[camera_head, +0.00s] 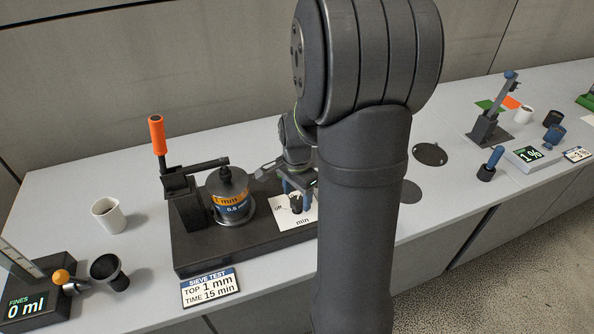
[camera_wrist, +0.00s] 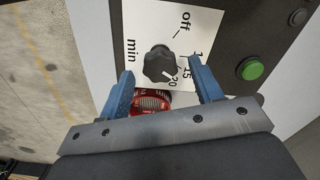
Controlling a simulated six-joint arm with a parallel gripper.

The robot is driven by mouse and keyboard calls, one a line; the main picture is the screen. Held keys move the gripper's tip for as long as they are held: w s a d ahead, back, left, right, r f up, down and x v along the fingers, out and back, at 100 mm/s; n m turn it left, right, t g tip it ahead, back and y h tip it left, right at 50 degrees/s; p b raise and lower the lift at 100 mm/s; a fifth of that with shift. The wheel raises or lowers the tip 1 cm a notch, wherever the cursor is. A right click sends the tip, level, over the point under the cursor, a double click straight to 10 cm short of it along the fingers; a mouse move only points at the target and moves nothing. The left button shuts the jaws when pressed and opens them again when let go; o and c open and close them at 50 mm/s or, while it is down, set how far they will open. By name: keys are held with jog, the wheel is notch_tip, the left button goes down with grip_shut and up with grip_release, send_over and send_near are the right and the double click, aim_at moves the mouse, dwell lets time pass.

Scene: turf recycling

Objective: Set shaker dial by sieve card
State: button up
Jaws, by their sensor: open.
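The sieve card (camera_head: 210,288) stands at the front of the shaker base (camera_head: 200,263) and reads "TOP 1 mm, TIME 15 min". The black dial (camera_wrist: 158,63) sits on a white scale plate (camera_wrist: 150,25) marked off, 15, 20 and min; one number is partly covered. A white mark on the dial seems to point near 20. My gripper (camera_wrist: 161,70) is open, with its blue fingers on either side of the dial; I cannot tell whether they touch it. In the head view my gripper (camera_head: 297,190) is above the plate, partly hidden by my arm.
A green button (camera_wrist: 252,69) is right of the dial. A white cup (camera_head: 108,215) and a fines readout (camera_head: 25,306) are further left. A red object (camera_wrist: 150,100) shows between the fingers.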

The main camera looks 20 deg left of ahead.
aim_at(297, 201)
notch_tip(297, 201, up, 16)
jog(key=shift+r, duration=0.2)
dwell(0.5)
notch_tip(297, 201, down, 18)
jog(key=shift+r, duration=0.2)
dwell(0.4)
jog(key=shift+r, duration=0.1)
